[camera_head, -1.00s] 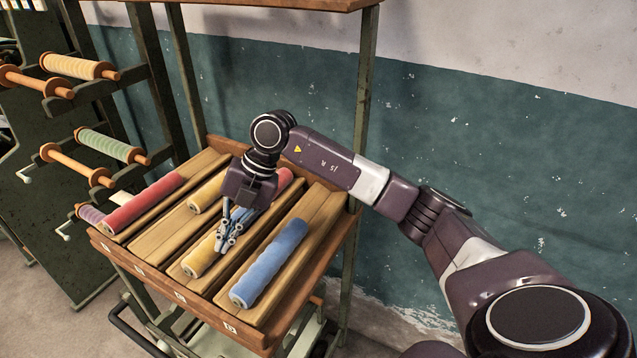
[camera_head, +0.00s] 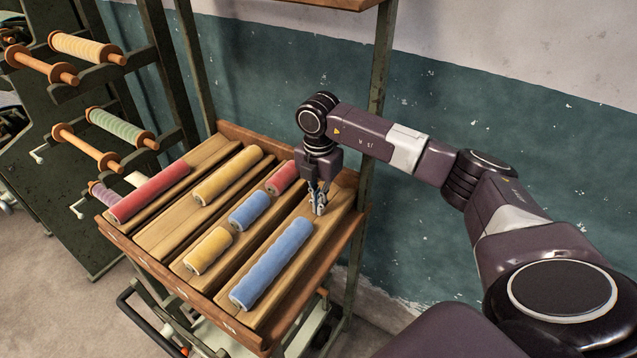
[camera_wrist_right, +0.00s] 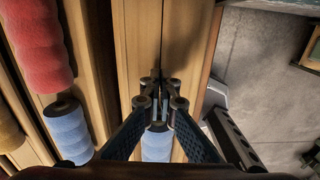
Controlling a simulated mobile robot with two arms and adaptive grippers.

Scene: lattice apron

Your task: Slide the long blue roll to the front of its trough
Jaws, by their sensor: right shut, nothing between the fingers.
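The long blue roll (camera_head: 272,264) lies in the rightmost trough (camera_head: 330,222) of the slatted wooden tray, its near end close to the tray's front edge. My right gripper (camera_head: 319,208) is shut and empty, pointing down into the same trough just behind the roll's far end. In the right wrist view the shut fingers (camera_wrist_right: 160,118) are over the trough, with the long blue roll's end (camera_wrist_right: 156,147) right beside them. Whether they touch it I cannot tell. My left gripper is not in view.
In the neighbouring trough lie a short red roll (camera_head: 283,177), a short blue roll (camera_head: 249,210) and a short yellow roll (camera_head: 208,250). A long yellow roll (camera_head: 228,180) and a long red roll (camera_head: 150,192) lie further left. A post (camera_head: 378,100) stands behind the tray.

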